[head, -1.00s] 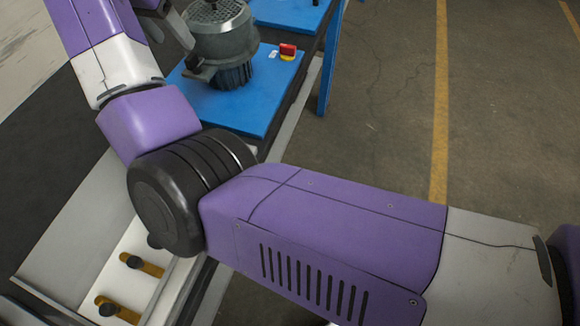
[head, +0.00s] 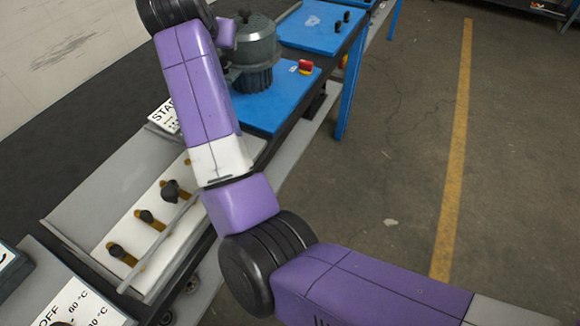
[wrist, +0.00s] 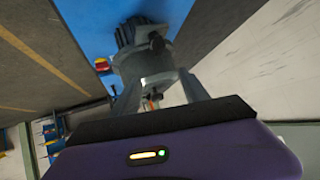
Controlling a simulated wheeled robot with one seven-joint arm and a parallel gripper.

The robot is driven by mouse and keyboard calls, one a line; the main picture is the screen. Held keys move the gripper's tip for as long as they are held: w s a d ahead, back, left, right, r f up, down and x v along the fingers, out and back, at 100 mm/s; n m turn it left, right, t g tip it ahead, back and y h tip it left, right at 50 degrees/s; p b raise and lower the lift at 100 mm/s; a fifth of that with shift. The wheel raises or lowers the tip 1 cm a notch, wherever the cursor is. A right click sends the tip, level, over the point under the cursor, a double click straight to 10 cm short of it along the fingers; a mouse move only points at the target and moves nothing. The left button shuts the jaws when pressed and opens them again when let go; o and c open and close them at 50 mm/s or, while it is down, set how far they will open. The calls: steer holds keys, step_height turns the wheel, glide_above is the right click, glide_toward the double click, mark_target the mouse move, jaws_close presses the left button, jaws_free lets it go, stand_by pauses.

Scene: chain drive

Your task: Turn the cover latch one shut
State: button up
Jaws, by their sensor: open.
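In the wrist view my gripper (wrist: 158,92) is open, with its two fingers apart and pointing toward a grey motor-like unit (wrist: 146,62). Nothing clear is held between the fingers. In the head view the unit (head: 256,45) stands on a blue board, partly behind my arm. Several yellow-brown pieces with black knobs sit on a white panel at lower left, one at the near end (head: 118,252) and one farther along (head: 147,218). I cannot tell which part is cover latch one.
The blue board (head: 285,92) carries a red and yellow switch (head: 305,67). Another blue board (head: 315,30) lies beyond. A sign with OFF and temperature markings (head: 85,308) is at lower left. Open floor (head: 400,150) with a yellow line lies to the right.

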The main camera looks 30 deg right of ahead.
steer(key=s+d+f+n+t+y, duration=0.1)
steer(key=s+f+n+t, duration=0.2)
steer(key=s+f, duration=0.2)
steer(key=s+d+f+n+t+y, duration=0.1)
steer(key=s+f, duration=0.4)
steer(key=s, duration=0.7)
steer(key=s+d+f+n+t+y+b, duration=0.1)
steer(key=s+d+f+n+t+y, duration=0.1)
steer(key=s, duration=0.6)
steer(key=shift+s+f+n+t+y, duration=0.3)
steer(key=shift+f+n+t+y, duration=0.2)
steer(key=shift+f+n+t, duration=1.1)
steer(key=shift+f+g, duration=0.3)
steer(key=shift+f, duration=0.15)
steer(key=s+f+m+g, duration=0.1)
steer(key=s, duration=1.5)
steer(key=s+d+f+m+g, duration=0.1)
steer(key=s+g, duration=0.1)
steer(key=s, duration=1.5)
steer(key=shift+d+f+h, duration=0.25)
steer(key=shift+h, duration=0.05)
